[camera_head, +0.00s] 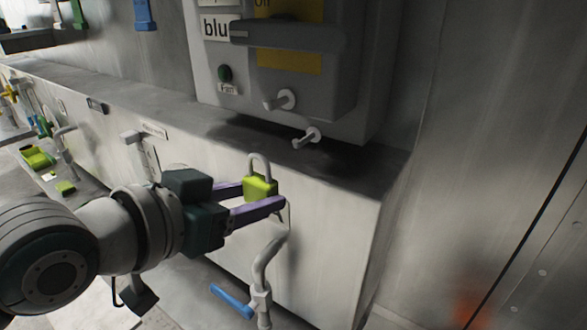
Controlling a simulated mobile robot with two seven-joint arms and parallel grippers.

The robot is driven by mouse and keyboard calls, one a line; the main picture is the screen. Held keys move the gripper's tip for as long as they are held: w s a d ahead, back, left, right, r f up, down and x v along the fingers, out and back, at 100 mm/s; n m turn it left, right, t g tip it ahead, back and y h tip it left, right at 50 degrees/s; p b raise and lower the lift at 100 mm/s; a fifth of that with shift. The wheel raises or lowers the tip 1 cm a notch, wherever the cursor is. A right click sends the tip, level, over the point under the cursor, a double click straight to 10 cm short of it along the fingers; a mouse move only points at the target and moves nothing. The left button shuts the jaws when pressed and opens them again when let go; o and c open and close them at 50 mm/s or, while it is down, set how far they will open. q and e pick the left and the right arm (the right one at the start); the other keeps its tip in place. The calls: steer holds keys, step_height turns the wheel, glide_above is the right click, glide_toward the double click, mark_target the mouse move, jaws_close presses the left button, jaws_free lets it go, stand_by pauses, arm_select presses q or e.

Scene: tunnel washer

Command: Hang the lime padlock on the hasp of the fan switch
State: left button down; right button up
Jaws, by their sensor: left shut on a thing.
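The lime padlock (262,188) is held upright between the purple fingers of my left gripper (262,197), its grey shackle pointing up. The padlock is in front of the pale lower panel, below and left of the grey switch box (365,75). The box has a grey handle over a yellow plate, and two pale pegs (281,101) (307,138) stick out low on its front and underside. A label at the handle's left reads "blu", partly covered. I cannot tell which part is the fan switch's hasp. The padlock is apart from the box and pegs. My right gripper is not in view.
A grey pipe with a blue valve handle (232,301) stands just below the padlock. A ledge (170,125) runs under the box. A small tray with lime pieces (38,157) and other coloured items lie at the left. The wall at the right is bare.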

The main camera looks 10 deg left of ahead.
arm_select(q)
steer(key=shift+w+d, duration=0.2)
steer(key=shift+w, duration=0.35)
step_height(320, 180, up, 3)
steer(key=shift+f+p, duration=0.1)
steer(key=shift+p, duration=0.8)
steer(key=shift+r+p, duration=2.1)
steer(key=shift+r, duration=0.65)
steer(key=shift+w+d+f+b, duration=0.1)
steer(key=shift+w+f+b, duration=0.2)
steer(key=shift+b, duration=0.25)
steer(key=shift+w+d+f+b, duration=0.15)
steer(key=shift+w+d+b, duration=0.05)
steer(key=shift+w+b, duration=0.25)
steer(key=shift+w+d+f, duration=0.15)
steer(key=shift+w+f, duration=0.2)
steer(key=shift+f, duration=0.1)
steer(key=shift+c, duration=0.9)
jaws_free()
steer(key=shift+f, duration=0.1)
